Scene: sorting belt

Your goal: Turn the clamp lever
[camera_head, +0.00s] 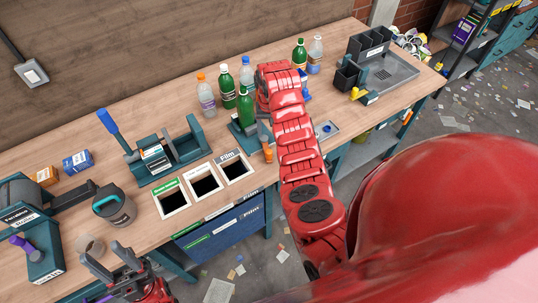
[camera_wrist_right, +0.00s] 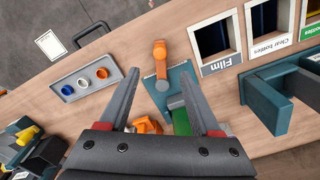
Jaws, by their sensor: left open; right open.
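The orange lever (camera_wrist_right: 160,58) stands on a teal clamp base (camera_wrist_right: 153,91) in the right wrist view. In the head view, the orange lever (camera_head: 268,152) shows at the bench's front, left of my right arm, near a green bottle (camera_head: 245,108). My right gripper (camera_wrist_right: 160,71) is open and empty, its fingertips to either side of the lever's lower end in the picture. Contact cannot be told. In the head view my right gripper is mostly hidden by its arm. My left gripper (camera_head: 103,254) is open and empty at the lower left, by the bench's front edge.
Bins with a Film label (camera_wrist_right: 218,66) lie beside the clamp. A small grey tray (camera_wrist_right: 86,79) holding rings or caps is on its other side. Several bottles (camera_head: 206,97) stand behind. A teal press with a blue handle (camera_head: 108,122) stands left.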

